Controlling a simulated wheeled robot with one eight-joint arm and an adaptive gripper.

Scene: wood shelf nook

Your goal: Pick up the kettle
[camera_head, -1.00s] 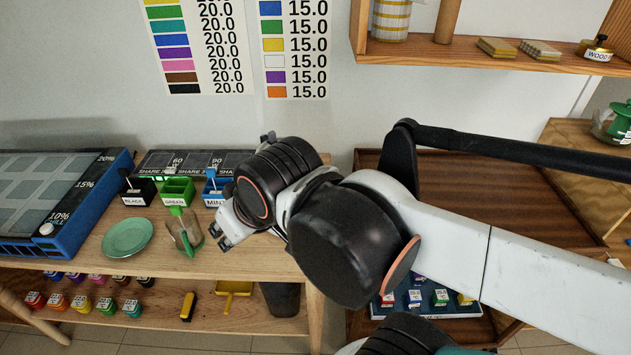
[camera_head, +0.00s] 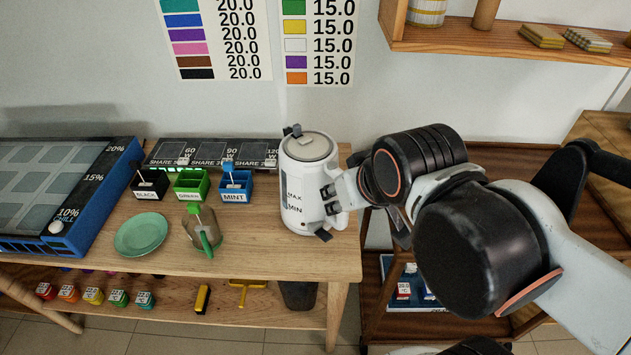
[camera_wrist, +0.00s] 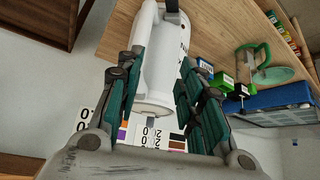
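The white kettle (camera_head: 308,180) stands upright at the right end of the wooden table, with a grey lid and MAX and MIN marks on its side. In the wrist view the kettle (camera_wrist: 158,75) lies beyond and between my fingers. My gripper (camera_head: 331,201) is at the kettle's right side, near the handle, which my fingers partly hide. In the wrist view my gripper (camera_wrist: 160,65) has its two green-padded fingers spread apart. I cannot tell whether they touch the kettle.
Left of the kettle are a green plate (camera_head: 140,234), a glass jug (camera_head: 203,228) with a green handle, and labelled boxes, including a blue MINT box (camera_head: 233,186). A wall shelf (camera_head: 500,42) is at upper right. The table's right edge is close to the kettle.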

